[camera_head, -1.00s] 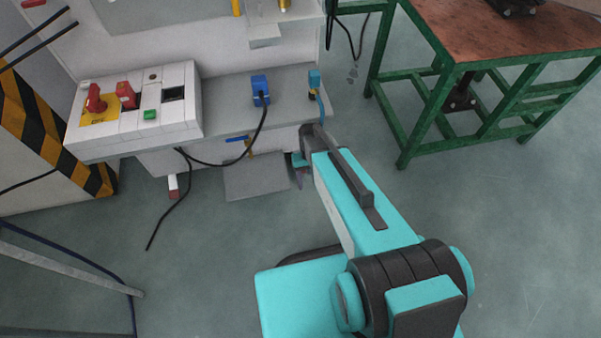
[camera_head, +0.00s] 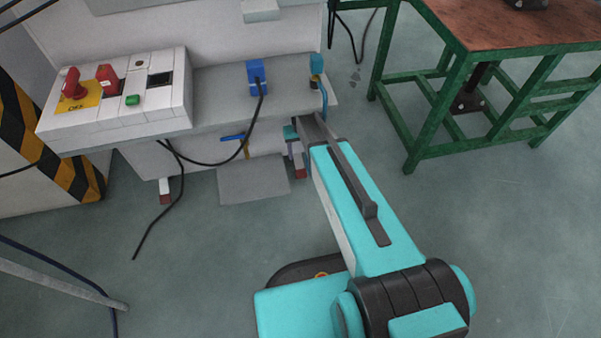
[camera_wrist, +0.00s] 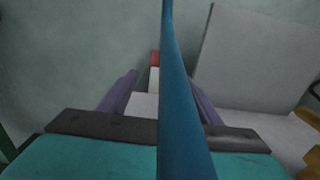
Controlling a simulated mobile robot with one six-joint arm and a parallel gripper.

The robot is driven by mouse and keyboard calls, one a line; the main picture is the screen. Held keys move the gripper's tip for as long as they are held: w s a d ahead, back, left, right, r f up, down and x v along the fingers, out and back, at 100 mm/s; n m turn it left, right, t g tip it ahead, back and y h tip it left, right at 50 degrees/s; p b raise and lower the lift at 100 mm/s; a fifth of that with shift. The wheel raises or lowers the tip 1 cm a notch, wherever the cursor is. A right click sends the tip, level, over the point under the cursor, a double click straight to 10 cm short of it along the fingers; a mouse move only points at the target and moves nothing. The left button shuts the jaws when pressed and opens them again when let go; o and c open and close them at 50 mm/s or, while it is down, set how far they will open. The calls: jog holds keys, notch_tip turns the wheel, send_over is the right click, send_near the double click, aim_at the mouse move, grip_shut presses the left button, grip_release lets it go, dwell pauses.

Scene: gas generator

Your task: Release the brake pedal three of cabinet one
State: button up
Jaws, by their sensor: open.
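A white pedal with a red end (camera_head: 300,173) sits low at the right end of the cabinet (camera_head: 258,96), beside my gripper (camera_head: 294,148). In the wrist view the pedal's red end (camera_wrist: 154,58) and white body lie ahead, between the purple fingers of my gripper (camera_wrist: 165,82). The fingers are spread on either side of it, with no visible grip. A blue hose (camera_wrist: 178,90) crosses the wrist view in front and hides part of the pedal. Another white pedal with a red end (camera_head: 165,190) is at the left under the cabinet.
A grey plate (camera_head: 253,180) is low between the pedals. A black cable (camera_head: 222,162) hangs from a blue connector (camera_head: 256,76). A red-and-white switch panel (camera_head: 125,100) is on the left. A green-framed table (camera_head: 450,60) stands right; open floor lies between.

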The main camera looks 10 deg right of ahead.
aim_at(301, 173)
jog(key=shift+f, duration=0.1)
notch_tip(301, 173, down, 14)
jog(key=b, duration=0.4)
dwell(0.6)
jog(key=shift+r, duration=0.2)
grip_shut()
